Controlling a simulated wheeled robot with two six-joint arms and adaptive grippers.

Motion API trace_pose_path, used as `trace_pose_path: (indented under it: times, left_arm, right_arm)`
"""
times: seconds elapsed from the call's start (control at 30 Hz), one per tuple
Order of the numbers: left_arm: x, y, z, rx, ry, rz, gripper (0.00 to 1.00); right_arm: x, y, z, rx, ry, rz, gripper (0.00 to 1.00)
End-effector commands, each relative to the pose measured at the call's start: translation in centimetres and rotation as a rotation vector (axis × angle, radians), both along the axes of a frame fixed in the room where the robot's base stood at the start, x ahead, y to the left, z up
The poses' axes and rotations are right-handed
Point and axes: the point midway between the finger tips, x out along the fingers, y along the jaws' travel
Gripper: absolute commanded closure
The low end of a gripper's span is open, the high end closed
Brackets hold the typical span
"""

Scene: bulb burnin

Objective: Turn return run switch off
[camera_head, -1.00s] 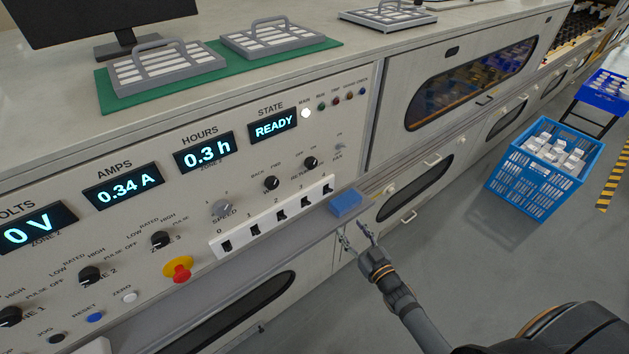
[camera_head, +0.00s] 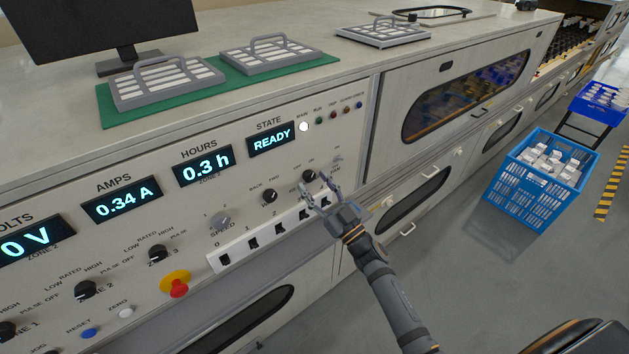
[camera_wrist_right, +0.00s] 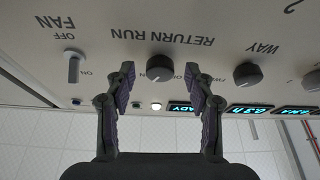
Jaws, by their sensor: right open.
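The return run switch (camera_head: 309,176) is a black round knob on the sloped control panel, below the READY display. In the right wrist view the same knob (camera_wrist_right: 159,68) sits under the upside-down RETURN RUN label, between my two fingers and beyond their tips. My right gripper (camera_head: 315,186) is open and empty, with its fingertips close in front of the knob. In the right wrist view the open fingers (camera_wrist_right: 160,80) stand either side of the knob, apparently not touching it. Which way the knob points is hard to tell. My left gripper is not in view.
The black way knob (camera_head: 269,196) is left of the return run knob, and the grey fan switch (camera_wrist_right: 74,66) is on its other side. A white strip of numbered switches (camera_head: 225,259) runs below. A red emergency button (camera_head: 177,284) is farther left.

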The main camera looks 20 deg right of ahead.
Motion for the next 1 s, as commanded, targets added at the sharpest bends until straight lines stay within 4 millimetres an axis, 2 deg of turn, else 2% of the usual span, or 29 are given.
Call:
trace_pose_path:
  times: [0.1, 0.37, 0.73, 0.77, 1.0]
  left_arm:
    - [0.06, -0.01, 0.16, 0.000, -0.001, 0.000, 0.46]
    - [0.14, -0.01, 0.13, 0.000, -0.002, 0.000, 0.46]
    - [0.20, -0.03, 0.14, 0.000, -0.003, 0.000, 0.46]
    - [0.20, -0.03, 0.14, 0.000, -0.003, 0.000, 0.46]
    - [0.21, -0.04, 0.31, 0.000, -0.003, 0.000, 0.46]
  right_arm:
    - [0.61, 0.24, 0.30, 0.000, 0.000, 0.000, 0.46]
    - [0.67, 0.27, 0.24, 0.000, 0.001, 0.000, 0.47]
    - [0.65, 0.26, 0.24, 0.000, 0.001, 0.000, 0.98]
    - [0.65, 0.26, 0.25, 0.000, 0.001, 0.000, 1.00]
    - [0.67, 0.21, 0.27, -0.023, -0.006, 0.000, 1.00]
